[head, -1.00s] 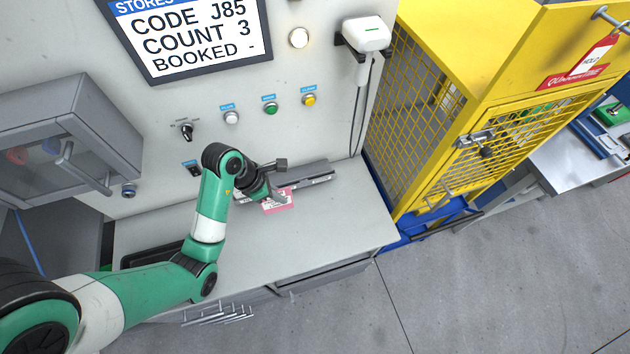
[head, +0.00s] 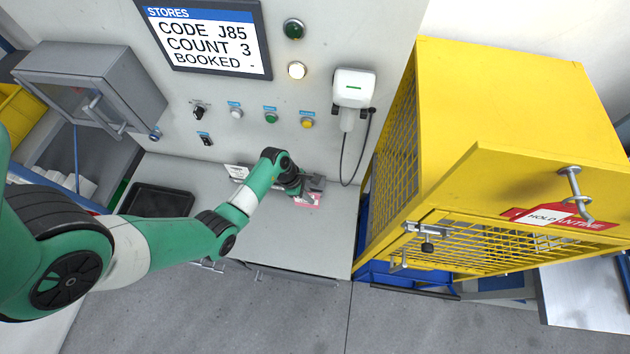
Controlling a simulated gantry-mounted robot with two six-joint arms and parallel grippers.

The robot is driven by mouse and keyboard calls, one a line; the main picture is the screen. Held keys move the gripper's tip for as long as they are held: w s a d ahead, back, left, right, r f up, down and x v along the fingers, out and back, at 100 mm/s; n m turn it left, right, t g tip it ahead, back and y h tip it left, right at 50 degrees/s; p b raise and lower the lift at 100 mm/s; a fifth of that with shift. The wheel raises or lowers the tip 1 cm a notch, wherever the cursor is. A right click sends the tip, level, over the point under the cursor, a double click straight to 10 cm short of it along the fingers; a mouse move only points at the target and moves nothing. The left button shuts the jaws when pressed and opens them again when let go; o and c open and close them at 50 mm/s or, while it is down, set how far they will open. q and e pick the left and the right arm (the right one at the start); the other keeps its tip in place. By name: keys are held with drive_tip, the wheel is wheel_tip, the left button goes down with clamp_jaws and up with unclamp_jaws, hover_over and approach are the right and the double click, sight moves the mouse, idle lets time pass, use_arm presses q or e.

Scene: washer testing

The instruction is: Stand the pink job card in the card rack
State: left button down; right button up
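The pink job card (head: 308,200) shows as a small pink patch with a pale printed area, at the back right of the grey worktop. My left gripper (head: 312,186) is right at the card, at the back of the worktop, and covers part of it. I cannot tell whether its fingers are apart or closed on the card. A low grey card rack (head: 250,178) runs along the back of the worktop, mostly hidden behind my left arm and gripper. A white card (head: 237,171) shows at its left end. My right gripper is not in view.
A black tray (head: 158,200) lies on the worktop's left part. A white scanner (head: 352,90) hangs on the panel above, its cable dropping near the worktop's right end. A yellow mesh cage (head: 490,130) stands to the right. The worktop's front right (head: 315,245) is clear.

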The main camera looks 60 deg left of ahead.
use_arm(q)
drive_tip(key=w+a+f+b, duration=0.1)
drive_tip(key=w+a+b, duration=0.3)
drive_tip(key=a+b, duration=0.3)
drive_tip(key=shift+a+b, duration=0.2)
drive_tip(key=shift+b, duration=1.1)
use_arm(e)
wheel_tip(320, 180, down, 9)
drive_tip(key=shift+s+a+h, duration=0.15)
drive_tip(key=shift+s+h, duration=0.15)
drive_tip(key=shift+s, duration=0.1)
use_arm(q)
drive_tip(key=shift+f, duration=0.2)
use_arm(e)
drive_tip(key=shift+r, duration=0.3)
use_arm(q)
drive_tip(key=shift+f+b, duration=0.3)
drive_tip(key=shift+f, duration=0.55)
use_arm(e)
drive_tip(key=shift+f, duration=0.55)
use_arm(q)
drive_tip(key=shift+f, duration=0.25)
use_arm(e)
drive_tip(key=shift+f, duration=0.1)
use_arm(q)
drive_tip(key=shift+f, duration=0.15)
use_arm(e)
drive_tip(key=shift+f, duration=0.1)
